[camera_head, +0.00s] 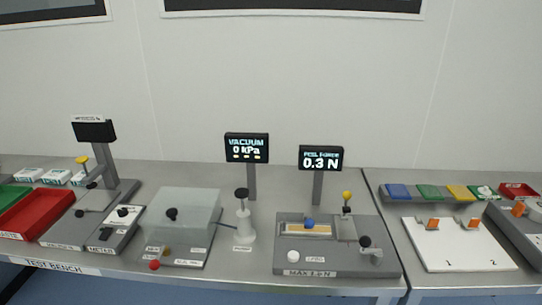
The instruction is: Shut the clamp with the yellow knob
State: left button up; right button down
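A yellow knob (347,196) stands on a short dark stem above a light grey block (345,226) on the peel tester (340,262), right of the middle. The stem is upright; I cannot tell from here whether this clamp is fully open. A blue knob (309,223) sits left of it, over a pale strip with a yellow border. Another yellow knob (82,160) is on the device at the left, beside a dark display. Neither of my grippers is in view.
The peel tester also has a white button (293,256) and a black-knobbed lever (366,242). Its display (321,158) reads 0.3 N. A vacuum display (247,147), a black-knobbed pump (242,216) and a clear box (178,212) stand left. A white numbered board (455,253) lies right.

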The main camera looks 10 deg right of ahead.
aim_at(347, 195)
jog(key=l+z, duration=0.15)
jog(key=l, duration=0.2)
jog(key=i+l+z, duration=0.1)
jog(key=l, duration=0.25)
jog(key=i+l+z, duration=0.15)
jog(key=l, duration=0.2)
jog(key=i+l+z, duration=0.15)
jog(key=l, duration=0.2)
jog(key=k, duration=0.05)
